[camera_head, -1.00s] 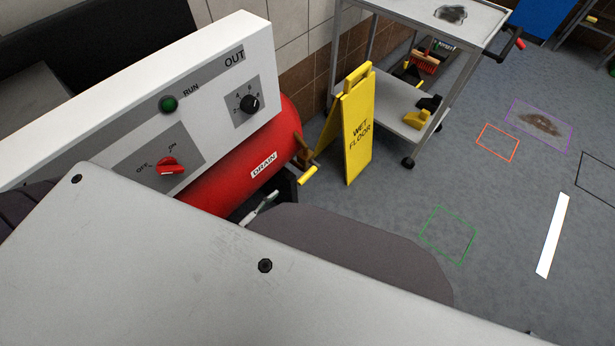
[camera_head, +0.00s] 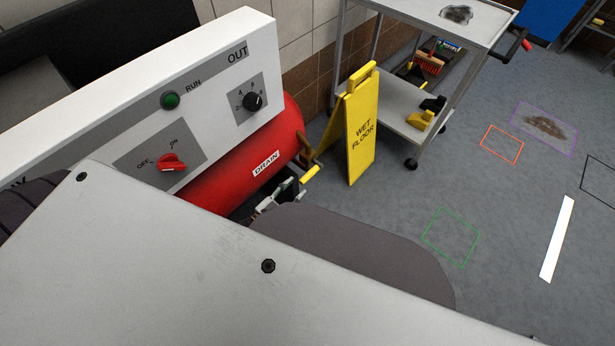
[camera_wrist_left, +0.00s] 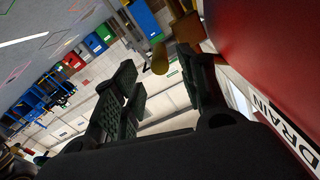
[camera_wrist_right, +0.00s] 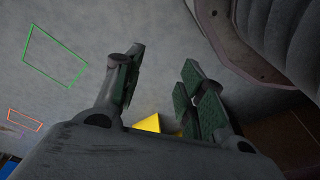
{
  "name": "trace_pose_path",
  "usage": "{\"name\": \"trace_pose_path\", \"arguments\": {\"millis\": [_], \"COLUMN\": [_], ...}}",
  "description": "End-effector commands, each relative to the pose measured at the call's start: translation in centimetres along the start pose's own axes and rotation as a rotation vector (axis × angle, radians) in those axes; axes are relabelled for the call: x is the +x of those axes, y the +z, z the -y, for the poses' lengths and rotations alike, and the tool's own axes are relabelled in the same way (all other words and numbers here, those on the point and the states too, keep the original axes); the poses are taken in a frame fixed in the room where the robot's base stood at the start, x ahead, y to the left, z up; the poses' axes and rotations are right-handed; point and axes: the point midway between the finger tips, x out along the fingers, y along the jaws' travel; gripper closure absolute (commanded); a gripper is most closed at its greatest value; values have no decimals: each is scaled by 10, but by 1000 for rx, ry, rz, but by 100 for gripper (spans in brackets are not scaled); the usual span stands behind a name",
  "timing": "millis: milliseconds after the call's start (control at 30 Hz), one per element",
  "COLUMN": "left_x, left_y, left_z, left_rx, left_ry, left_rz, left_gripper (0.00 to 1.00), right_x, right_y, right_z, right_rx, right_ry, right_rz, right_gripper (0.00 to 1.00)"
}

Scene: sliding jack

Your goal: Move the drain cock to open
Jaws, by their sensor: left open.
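The drain cock's yellow handle (camera_head: 310,174) sticks out at the right end of the red tank (camera_head: 222,180), below its brass body (camera_head: 305,150). The tank bears a DRAIN label (camera_head: 266,164). My left gripper (camera_head: 290,190) is just left of and below the handle in the head view, partly hidden by my body. In the left wrist view the handle's rounded end (camera_wrist_left: 160,60) shows near and beyond the tips of the open left gripper (camera_wrist_left: 158,85); contact cannot be told. My right gripper (camera_wrist_right: 163,65) is open and empty over the floor.
A white control panel (camera_head: 215,65) stands above the tank. A yellow WET FLOOR sign (camera_head: 362,125) stands just right of the drain cock. A grey cart (camera_head: 395,118) is behind it. The floor (camera_head: 400,210) to the right is mostly clear.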

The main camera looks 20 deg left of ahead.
Motion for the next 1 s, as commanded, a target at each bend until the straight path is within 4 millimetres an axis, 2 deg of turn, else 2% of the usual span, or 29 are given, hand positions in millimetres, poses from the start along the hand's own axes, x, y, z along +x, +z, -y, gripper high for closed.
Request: {"name": "trace_pose_path", "arguments": {"millis": [167,600,1000], "left_x": [20,64,75], "left_y": [0,1,0], "left_z": [0,0,0], "left_rx": [1,1,0], "left_ry": [-1,0,1], "left_rz": [-1,-1,1], "left_gripper": [58,58,58], "right_x": [-6,-30,-39], "right_y": [3,-9,-8], "right_z": [4,8,11], "right_rx": [0,-2,-3], "right_ry": [-6,-14,-19], "right_rz": [13,13,20], "right_gripper": [60,60,60]}}
